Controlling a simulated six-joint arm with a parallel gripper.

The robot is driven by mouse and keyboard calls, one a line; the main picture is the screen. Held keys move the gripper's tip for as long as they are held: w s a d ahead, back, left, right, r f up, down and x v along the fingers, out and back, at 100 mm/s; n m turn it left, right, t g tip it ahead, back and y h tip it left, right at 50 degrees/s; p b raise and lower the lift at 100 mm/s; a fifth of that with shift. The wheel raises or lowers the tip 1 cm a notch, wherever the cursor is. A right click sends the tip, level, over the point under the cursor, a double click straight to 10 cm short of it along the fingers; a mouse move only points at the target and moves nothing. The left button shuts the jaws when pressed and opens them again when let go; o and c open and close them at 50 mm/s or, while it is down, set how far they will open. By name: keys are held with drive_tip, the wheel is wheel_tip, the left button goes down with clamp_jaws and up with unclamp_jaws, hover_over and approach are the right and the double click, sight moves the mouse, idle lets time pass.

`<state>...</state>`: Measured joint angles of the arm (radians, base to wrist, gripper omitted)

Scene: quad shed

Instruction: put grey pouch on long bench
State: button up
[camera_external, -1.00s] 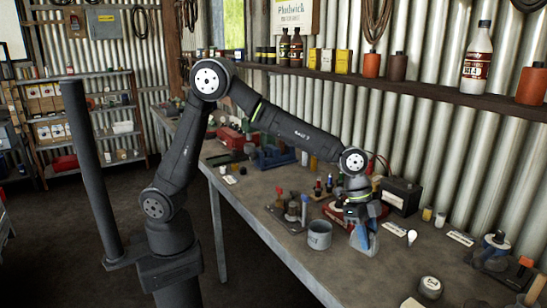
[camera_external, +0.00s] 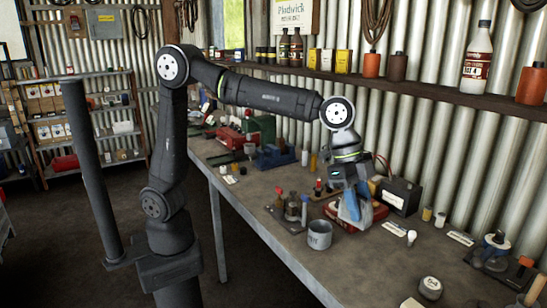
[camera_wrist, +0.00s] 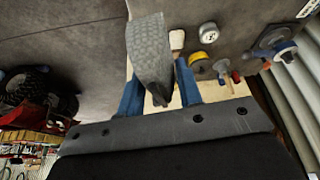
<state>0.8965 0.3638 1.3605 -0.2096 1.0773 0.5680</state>
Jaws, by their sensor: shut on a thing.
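The grey pouch (camera_wrist: 149,45) has a textured surface and hangs between the two blue fingers of my gripper (camera_wrist: 160,92) in the wrist view. My gripper (camera_external: 350,205) is shut on it and holds it above the workbench; in the external view the pouch is small and hard to tell apart from the fingers.
Below and around my gripper stand a grey mug (camera_external: 319,235), a red-based thing (camera_external: 372,216) and a black battery-like box (camera_external: 400,196). A round tin (camera_external: 430,287) and a light bulb (camera_external: 411,237) lie to the right. A wall shelf (camera_external: 440,90) with bottles runs above the bench.

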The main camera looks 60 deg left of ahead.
drive_tip(key=r, duration=1)
drive_tip(key=shift+w+a+r, duration=0.1)
drive_tip(key=shift+w, duration=0.15)
drive_tip(key=w+a+n+t+y, duration=0.15)
drive_tip(key=w+a+n, duration=0.45)
drive_tip(key=w+a, duration=1.35)
drive_tip(key=w+a+n+t+y, duration=0.1)
drive_tip(key=w+a+n, duration=0.2)
drive_tip(key=a, duration=0.9)
drive_tip(key=w+a+n+y, duration=0.1)
drive_tip(key=w+a+n, duration=0.2)
drive_tip(key=a, duration=1)
drive_tip(key=w+a+n+t+y, duration=0.1)
drive_tip(key=w+a+n, duration=0.15)
drive_tip(key=a, duration=0.95)
drive_tip(key=n+g+y, duration=0.1)
drive_tip(key=n+y, duration=0.2)
drive_tip(key=n, duration=0.8)
hover_over(213, 151)
drive_tip(key=s, duration=0.1)
drive_tip(key=shift+m, duration=0.25)
drive_tip(key=f, duration=2.5)
drive_tip(key=shift+s+d+f, duration=0.1)
drive_tip(key=shift+d+f, duration=0.05)
drive_tip(key=shift+d, duration=0.25)
drive_tip(key=shift+f, duration=2)
